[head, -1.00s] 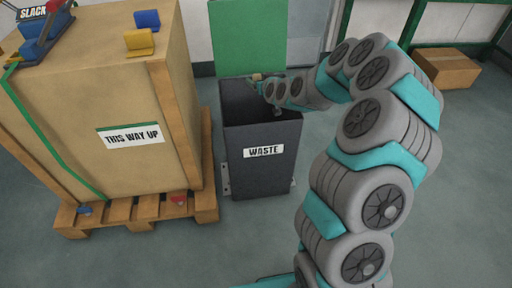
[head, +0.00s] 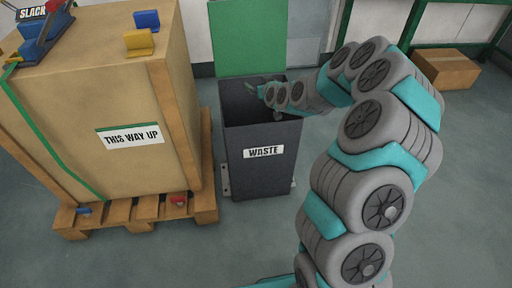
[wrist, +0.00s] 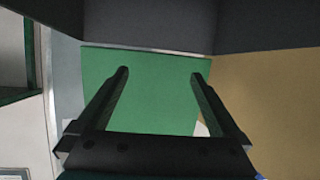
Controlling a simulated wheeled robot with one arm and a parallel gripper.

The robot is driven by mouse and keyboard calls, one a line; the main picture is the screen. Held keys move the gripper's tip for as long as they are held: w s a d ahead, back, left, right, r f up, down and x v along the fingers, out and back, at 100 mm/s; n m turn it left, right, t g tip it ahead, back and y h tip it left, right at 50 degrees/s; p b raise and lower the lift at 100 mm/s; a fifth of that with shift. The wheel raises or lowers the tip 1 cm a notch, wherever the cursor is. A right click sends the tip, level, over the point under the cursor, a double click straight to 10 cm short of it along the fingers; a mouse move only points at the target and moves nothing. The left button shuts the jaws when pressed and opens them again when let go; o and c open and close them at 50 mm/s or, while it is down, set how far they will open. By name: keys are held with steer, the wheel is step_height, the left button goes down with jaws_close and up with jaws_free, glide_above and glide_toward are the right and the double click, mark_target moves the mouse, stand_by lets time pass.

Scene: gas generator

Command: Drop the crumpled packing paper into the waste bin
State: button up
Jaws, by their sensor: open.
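The waste bin (head: 260,170) is a dark, open-topped box with a WASTE label, standing on the floor right of the big crate. My gripper (head: 254,88) reaches over its open mouth from the right, at about rim height. In the wrist view my gripper (wrist: 158,74) has its two dark fingers wide apart with nothing between them. Dark bin surfaces fill the top of that view. I cannot make out the crumpled packing paper in the head view; the bin's inside is dark and partly hidden by my arm. A small pale patch beside one finger in the wrist view is unclear.
A large wooden crate (head: 75,100) on a pallet (head: 150,215) stands close left of the bin. A green panel (head: 247,38) rises behind the bin. A cardboard box (head: 446,68) lies at the back right. The floor in front of the bin is clear.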

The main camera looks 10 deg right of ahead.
steer(key=v, duration=0.7)
steer(key=shift+s+b, duration=0.2)
steer(key=shift+b, duration=0.25)
steer(key=shift+a, duration=0.1)
